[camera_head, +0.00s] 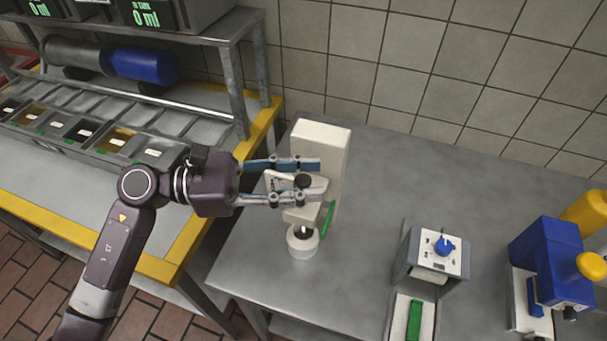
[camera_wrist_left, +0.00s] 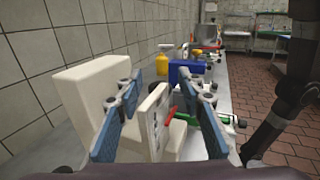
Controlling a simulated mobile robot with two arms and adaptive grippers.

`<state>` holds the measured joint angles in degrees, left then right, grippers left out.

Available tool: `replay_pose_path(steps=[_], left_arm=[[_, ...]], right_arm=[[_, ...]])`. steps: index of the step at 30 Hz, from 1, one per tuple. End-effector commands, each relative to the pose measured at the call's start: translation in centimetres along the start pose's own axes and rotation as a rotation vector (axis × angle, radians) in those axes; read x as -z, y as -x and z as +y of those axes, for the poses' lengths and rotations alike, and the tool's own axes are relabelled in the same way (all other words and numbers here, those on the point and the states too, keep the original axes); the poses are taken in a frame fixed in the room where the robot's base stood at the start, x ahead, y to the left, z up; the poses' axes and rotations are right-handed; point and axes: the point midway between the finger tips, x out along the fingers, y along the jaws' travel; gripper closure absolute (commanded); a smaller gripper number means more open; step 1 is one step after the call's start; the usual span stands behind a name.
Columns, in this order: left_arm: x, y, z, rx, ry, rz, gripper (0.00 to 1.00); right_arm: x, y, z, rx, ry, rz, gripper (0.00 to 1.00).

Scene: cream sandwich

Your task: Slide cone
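A tall white machine (camera_head: 322,142) stands on the grey metal table, with a green strip (camera_head: 328,220) on its right side. A white cylindrical cup-like part (camera_head: 302,243) sits under its front. I cannot pick out a cone for certain. My left gripper (camera_head: 316,180) reaches in from the left at the machine's front, its two blue-padded fingers spread. In the left wrist view, the open fingers (camera_wrist_left: 163,88) stand on either side of a white panel (camera_wrist_left: 150,122) with dark marks, with visible gaps. Contact is unclear. My right gripper is not seen.
A grey and white device with a blue knob (camera_head: 444,246) stands to the right, then a blue and yellow machine (camera_head: 549,262). A yellow-edged station with several food bins (camera_head: 115,142) stands left. The grey table (camera_head: 385,190) is clear between the machines. A tiled wall is behind.

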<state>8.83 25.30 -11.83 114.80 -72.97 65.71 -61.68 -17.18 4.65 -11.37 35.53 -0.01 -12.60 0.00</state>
Motion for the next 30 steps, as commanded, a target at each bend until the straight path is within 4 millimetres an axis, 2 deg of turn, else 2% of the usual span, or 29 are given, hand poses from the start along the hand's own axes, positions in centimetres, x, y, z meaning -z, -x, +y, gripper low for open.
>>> replay_pose_path(steps=[1, 10, 19, 25, 30], left_arm=[[0.0, 0.0, 0.0, 0.000, 0.000, 0.000, 0.68], [0.0, 0.0, 0.0, 0.000, 0.000, 0.000, 1.00], [-0.2, 0.1, 0.0, -0.001, -0.001, 0.000, 1.00], [-2.6, 0.1, 0.1, -0.001, -0.006, 0.002, 1.00], [-3.1, 0.1, 0.1, -0.002, 0.000, -0.003, 1.00]], right_arm=[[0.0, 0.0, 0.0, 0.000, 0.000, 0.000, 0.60], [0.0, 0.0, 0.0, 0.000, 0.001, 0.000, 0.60], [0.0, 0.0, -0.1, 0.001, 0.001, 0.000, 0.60], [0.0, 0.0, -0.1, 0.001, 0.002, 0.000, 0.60], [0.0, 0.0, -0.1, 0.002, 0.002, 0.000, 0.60]])
